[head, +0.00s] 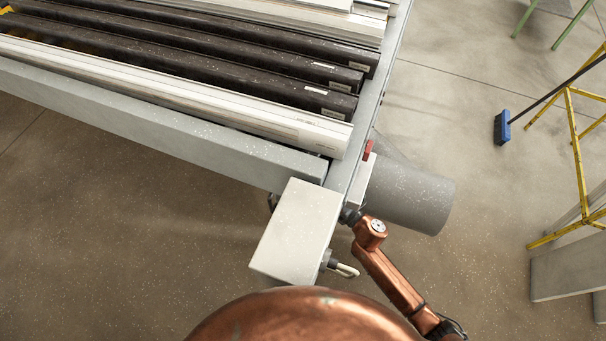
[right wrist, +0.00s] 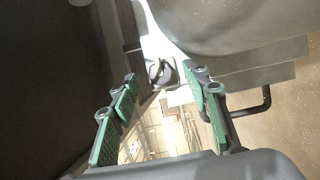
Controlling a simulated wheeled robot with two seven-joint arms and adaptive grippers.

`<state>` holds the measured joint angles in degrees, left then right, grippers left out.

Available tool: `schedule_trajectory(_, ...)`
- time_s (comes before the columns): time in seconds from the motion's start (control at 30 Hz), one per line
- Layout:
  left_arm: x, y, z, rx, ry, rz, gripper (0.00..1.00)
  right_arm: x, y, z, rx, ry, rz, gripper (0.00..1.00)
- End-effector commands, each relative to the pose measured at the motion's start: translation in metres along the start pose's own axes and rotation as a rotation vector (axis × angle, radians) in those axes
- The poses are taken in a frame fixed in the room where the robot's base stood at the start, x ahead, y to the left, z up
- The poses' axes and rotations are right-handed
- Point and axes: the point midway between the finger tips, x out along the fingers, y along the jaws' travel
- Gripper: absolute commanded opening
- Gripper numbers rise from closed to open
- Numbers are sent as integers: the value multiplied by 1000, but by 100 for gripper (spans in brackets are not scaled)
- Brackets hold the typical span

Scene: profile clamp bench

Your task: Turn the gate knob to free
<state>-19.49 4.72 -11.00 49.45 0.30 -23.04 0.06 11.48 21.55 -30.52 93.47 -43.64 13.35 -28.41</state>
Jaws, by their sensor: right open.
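In the right wrist view, a small grey round knob (right wrist: 160,72) with a raised bar sits on a pale plate; it looks like the gate knob. My right gripper (right wrist: 163,83) is open, its green-padded fingers on either side of the line to the knob. The knob appears ahead of the fingertips, apart from them, with nothing between the fingers. In the head view my copper right arm reaches to the bench corner, and the gripper is mostly hidden beside the pale box (head: 297,230). The knob cannot be made out there. My left gripper is in neither view.
The bench frame (head: 240,150) carries dark and white profiles (head: 200,85). A red part (head: 367,150) and a grey cylinder (head: 415,195) sit near its corner, close to my right arm. A blue broom (head: 502,127) and yellow stand (head: 577,150) are at right; floor between is clear.

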Motion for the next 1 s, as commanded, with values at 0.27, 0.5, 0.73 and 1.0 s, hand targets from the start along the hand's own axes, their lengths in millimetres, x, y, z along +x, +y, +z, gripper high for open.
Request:
schedule_trajectory(0.27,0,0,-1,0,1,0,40,-60,-2,0,0,-1,-4,43)
schedule_trajectory(0.5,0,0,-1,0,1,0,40,-86,-1,0,0,0,-1,43)
schedule_trajectory(0.73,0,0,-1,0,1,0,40,-90,0,0,-1,0,0,43)
schedule_trajectory(1.0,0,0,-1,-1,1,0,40,-89,0,0,0,0,0,43)
